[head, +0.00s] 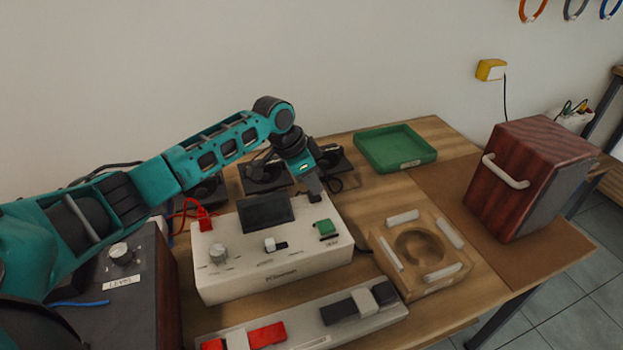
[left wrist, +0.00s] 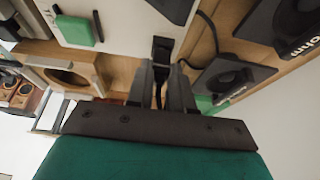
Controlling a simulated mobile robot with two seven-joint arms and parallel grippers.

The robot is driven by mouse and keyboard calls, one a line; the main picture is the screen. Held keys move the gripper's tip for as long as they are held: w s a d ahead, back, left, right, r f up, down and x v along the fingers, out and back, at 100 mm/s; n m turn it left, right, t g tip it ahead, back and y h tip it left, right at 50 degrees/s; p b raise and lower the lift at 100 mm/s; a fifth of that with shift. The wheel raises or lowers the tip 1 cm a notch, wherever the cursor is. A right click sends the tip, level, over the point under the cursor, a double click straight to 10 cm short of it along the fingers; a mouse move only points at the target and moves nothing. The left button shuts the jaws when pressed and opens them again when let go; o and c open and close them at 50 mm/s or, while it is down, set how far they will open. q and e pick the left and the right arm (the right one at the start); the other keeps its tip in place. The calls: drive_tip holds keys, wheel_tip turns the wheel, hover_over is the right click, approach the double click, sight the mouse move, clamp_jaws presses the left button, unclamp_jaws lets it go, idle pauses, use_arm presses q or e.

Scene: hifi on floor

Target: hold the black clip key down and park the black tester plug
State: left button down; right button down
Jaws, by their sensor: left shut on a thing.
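My left gripper (head: 314,190) points down at the back right corner of the white tester (head: 220,278). In the left wrist view, its fingers (left wrist: 162,75) are shut on a small black block, which looks like the black tester plug (left wrist: 162,47). In the head view the fingers mostly hide it. A grey strip (head: 305,322) in front of the tester carries a black clip (head: 340,312) with a pale middle piece, and a red clip (head: 266,335). I cannot tell which part is the black clip key. The left gripper is well away from the strip. My right gripper is not in view.
Several black speaker units (head: 265,176) stand close behind the tester. A red plug (head: 204,221) with red leads is at its back left. A wooden fixture (head: 408,278) and green tray (head: 396,148) lie right. A wooden cabinet (head: 525,178) stands far right; a dark box (head: 122,300) left.

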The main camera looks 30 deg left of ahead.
use_arm(q)
drive_tip(key=c, duration=0.9)
unclamp_jaws()
drive_tip(key=shift+w+d+r+v, duration=0.15)
drive_tip(key=shift+w+d+v, duration=0.1)
drive_tip(key=shift+v, duration=2.7)
drive_tip(key=shift+w+d+r+v, duration=0.1)
drive_tip(key=shift+w+d+v, duration=0.1)
drive_tip(key=shift+v, duration=2.7)
drive_tip(key=shift+w+d+r+v, duration=0.15)
drive_tip(key=shift+w+d+v, duration=0.1)
drive_tip(key=shift+v, duration=2.7)
